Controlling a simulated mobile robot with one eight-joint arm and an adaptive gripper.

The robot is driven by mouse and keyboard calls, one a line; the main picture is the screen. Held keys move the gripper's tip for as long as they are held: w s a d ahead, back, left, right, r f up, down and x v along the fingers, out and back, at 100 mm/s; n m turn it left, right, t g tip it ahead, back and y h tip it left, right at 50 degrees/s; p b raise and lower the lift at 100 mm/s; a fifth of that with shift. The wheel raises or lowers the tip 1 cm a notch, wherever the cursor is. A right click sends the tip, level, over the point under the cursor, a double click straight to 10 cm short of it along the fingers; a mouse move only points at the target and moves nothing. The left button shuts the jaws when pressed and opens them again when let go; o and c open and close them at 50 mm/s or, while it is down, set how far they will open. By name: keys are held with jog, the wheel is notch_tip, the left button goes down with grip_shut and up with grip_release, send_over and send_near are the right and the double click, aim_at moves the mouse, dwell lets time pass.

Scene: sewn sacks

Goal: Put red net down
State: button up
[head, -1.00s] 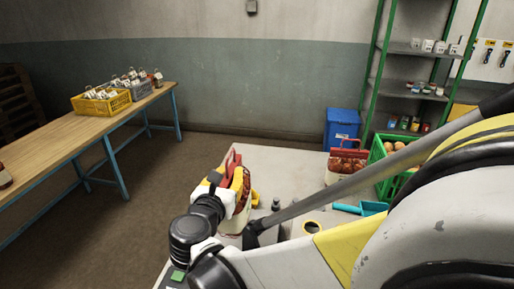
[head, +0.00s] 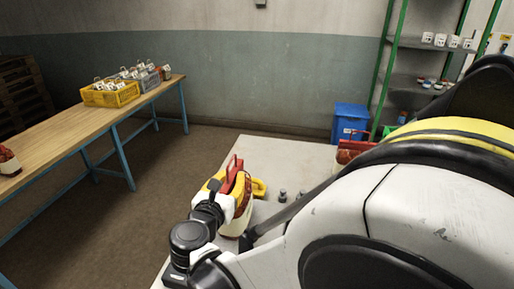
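A red net (head: 238,207) with a red top and a pale label band is at the left part of the pale table in the head view. My gripper (head: 224,196) is at its left side and appears shut on it. The fingertips are largely hidden by the net and the wrist. The net stands nearly upright; I cannot tell whether its bottom touches the table. A second red net (head: 352,150) shows at the table's right, mostly hidden by my arm.
The pale table (head: 278,158) has bare room at its back. Small dark items (head: 283,196) and a yellow object (head: 258,187) are right of the net. A wooden bench (head: 85,130) at left holds crates; a blue bin (head: 349,121) stands behind.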

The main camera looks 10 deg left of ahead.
jog(key=shift+o, duration=0.6)
jog(key=shift+r, duration=0.1)
jog(key=shift+s+r, duration=0.1)
jog(key=shift+r, duration=0.1)
jog(key=s+r+p, duration=0.1)
jog(key=s+p, duration=0.1)
jog(key=s, duration=0.9)
jog(key=shift+s+a+r, duration=0.3)
jog(key=shift+s+a, duration=0.05)
jog(key=shift+a, duration=0.05)
